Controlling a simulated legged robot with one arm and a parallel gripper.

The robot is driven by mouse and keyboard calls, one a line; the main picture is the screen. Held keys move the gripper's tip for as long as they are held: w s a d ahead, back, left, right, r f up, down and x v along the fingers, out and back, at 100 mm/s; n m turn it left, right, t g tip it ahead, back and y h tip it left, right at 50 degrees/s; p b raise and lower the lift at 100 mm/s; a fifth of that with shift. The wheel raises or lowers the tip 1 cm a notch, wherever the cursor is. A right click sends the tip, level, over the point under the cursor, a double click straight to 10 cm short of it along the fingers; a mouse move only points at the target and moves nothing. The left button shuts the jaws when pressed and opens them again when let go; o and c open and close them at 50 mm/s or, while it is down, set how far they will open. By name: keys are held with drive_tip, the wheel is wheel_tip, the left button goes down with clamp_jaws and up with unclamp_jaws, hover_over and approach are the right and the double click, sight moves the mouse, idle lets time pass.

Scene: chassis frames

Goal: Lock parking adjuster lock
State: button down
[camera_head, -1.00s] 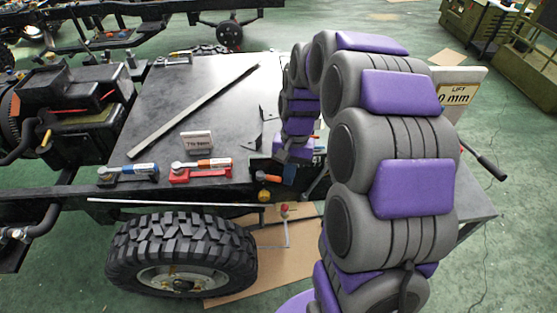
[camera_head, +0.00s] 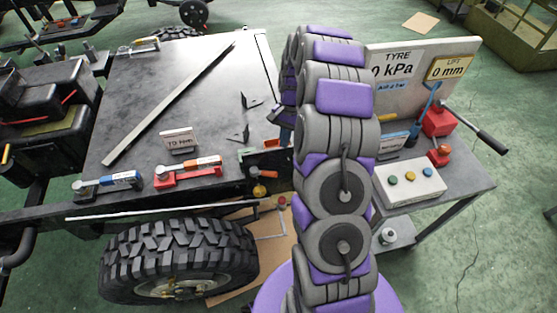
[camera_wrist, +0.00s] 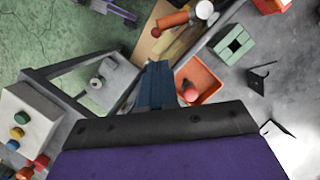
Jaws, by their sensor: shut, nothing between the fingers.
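My gripper shows in the wrist view as blue fingers (camera_wrist: 157,88) below the middle top, shut and empty. In the head view its blue tip (camera_head: 286,118) is mostly hidden behind my arm, above the plate's right edge. No label marks the parking adjuster lock, so I cannot tell for sure which part it is.
The dark plate (camera_head: 120,110) bears a long bar (camera_head: 175,100), a torque sign (camera_head: 179,140), a red tool rest (camera_head: 188,177) and a blue-labelled tool (camera_head: 108,184). A tyre (camera_head: 180,255) stands below. At right a bench holds a button box (camera_head: 410,184) and gauge panel (camera_head: 400,90).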

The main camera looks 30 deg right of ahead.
sight(266, 173)
drive_tip(key=shift+f, duration=0.1)
drive_tip(key=b+x, duration=0.2)
drive_tip(key=x, duration=0.8)
drive_tip(key=shift+s+a, duration=0.1)
idle(0.4)
